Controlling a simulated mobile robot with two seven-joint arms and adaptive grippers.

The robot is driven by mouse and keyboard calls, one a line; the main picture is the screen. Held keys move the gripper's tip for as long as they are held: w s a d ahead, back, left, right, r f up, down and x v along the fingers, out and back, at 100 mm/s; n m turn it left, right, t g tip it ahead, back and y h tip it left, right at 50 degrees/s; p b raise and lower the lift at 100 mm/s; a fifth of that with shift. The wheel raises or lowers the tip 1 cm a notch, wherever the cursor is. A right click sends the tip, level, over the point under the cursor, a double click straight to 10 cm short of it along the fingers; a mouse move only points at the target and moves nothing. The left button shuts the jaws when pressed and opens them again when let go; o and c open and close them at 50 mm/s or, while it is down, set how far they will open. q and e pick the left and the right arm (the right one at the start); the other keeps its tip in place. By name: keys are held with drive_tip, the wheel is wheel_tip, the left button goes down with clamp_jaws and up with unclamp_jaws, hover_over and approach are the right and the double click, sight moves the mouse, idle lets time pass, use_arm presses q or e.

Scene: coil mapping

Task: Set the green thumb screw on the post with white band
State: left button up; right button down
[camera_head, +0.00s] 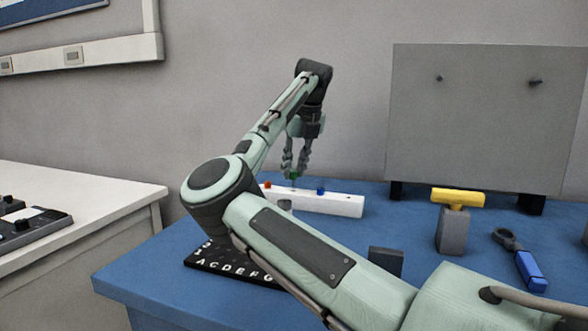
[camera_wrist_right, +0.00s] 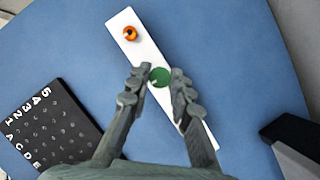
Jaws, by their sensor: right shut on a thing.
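The green thumb screw (camera_head: 294,175) is between the fingertips of my right gripper (camera_head: 295,170), which is shut on it, over the white bar (camera_head: 342,205). In the right wrist view the green screw (camera_wrist_right: 158,78) shows as a disc between the fingertips (camera_wrist_right: 160,72), over the middle of the white bar (camera_wrist_right: 122,22). An orange screw (camera_wrist_right: 130,33) sits towards one end of the bar, and a blue one (camera_head: 320,187) shows to the right of the gripper in the head view. I cannot make out a white-banded post, or whether the green screw touches one. My left gripper is not in view.
A black lettered board (camera_head: 205,262) lies at the table's front left. A grey block with a yellow-topped tool (camera_head: 458,198), a blue-handled tool (camera_head: 530,270) and a dark block (camera_head: 386,260) stand or lie to the right. A grey panel (camera_head: 480,120) stands behind.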

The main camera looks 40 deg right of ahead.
sight(294, 172)
drive_tip(key=shift+r, duration=0.1)
drive_tip(key=shift+r, duration=1.65)
drive_tip(key=shift+a, duration=0.1)
